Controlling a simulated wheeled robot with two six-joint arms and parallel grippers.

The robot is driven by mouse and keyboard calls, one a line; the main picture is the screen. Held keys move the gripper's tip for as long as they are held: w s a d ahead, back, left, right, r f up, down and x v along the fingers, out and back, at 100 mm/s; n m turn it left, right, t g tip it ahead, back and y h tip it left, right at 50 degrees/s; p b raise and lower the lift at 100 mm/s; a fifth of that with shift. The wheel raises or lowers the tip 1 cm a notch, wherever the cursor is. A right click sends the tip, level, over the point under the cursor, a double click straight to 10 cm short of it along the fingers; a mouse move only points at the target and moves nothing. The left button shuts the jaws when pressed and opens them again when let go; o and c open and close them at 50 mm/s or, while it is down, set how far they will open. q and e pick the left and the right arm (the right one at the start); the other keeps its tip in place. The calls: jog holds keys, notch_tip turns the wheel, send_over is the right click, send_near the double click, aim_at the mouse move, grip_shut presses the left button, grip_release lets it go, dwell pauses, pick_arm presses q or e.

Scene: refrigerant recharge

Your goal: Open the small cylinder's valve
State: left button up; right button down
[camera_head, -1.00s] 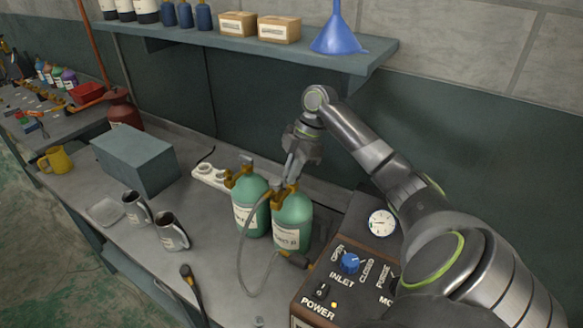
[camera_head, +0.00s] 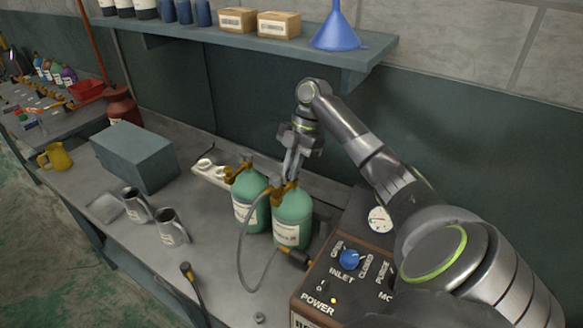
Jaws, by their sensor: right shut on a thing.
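Two green cylinders with white labels and brass valves stand side by side on the bench: a left one (camera_head: 247,186) and a right one (camera_head: 293,206). They look close in size. My right gripper (camera_head: 289,178) reaches down from above to the top of the right cylinder and is shut on its valve (camera_head: 281,188). The fingers partly hide the valve, and how far it is turned cannot be seen. A grey hose (camera_head: 242,250) hangs by the cylinders, with a brass-and-black fitting (camera_head: 294,257) at the right one's front. My left gripper is not in view.
A control box with a blue inlet knob (camera_head: 349,259) and a gauge (camera_head: 380,219) stands right of the cylinders. Two metal mugs (camera_head: 171,228) and a grey box (camera_head: 134,157) are to the left. A shelf (camera_head: 350,62) with a blue funnel (camera_head: 338,32) overhangs behind.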

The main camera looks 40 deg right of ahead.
jog(key=c, duration=1.5)
grip_release()
jog(key=shift+m, duration=0.3)
